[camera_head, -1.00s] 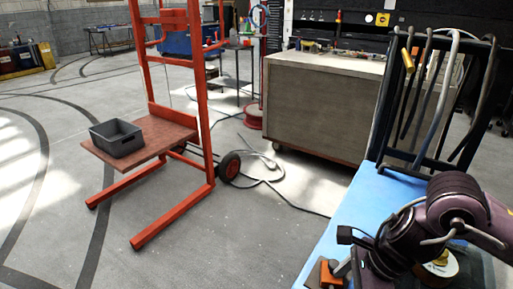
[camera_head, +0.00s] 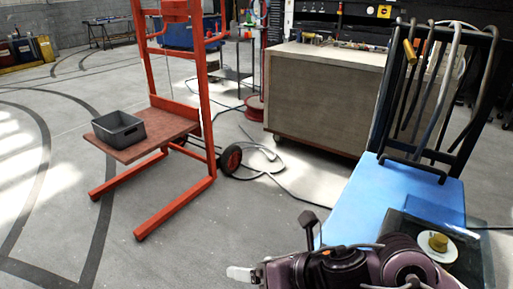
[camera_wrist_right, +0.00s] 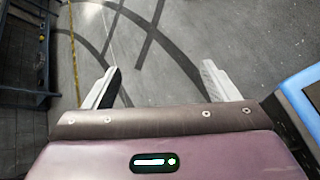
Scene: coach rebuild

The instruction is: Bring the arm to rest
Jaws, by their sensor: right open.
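My right arm, purple and dark, comes in at the bottom right of the head view, in front of the blue-topped cart (camera_head: 385,205). Its gripper (camera_head: 274,245) is out over the grey floor to the left of the cart. In the right wrist view the two pale fingers of this gripper (camera_wrist_right: 160,66) stand wide apart with only floor between them. It is open and empty. My left gripper is in neither view.
A black rack with hanging hoses (camera_head: 435,95) stands on the cart, and a yellow knob on a white disc (camera_head: 438,242) sits near its front. A red lift (camera_head: 185,125) carries a grey bin (camera_head: 118,129). A workbench (camera_head: 325,95) stands behind. Floor between is mostly clear.

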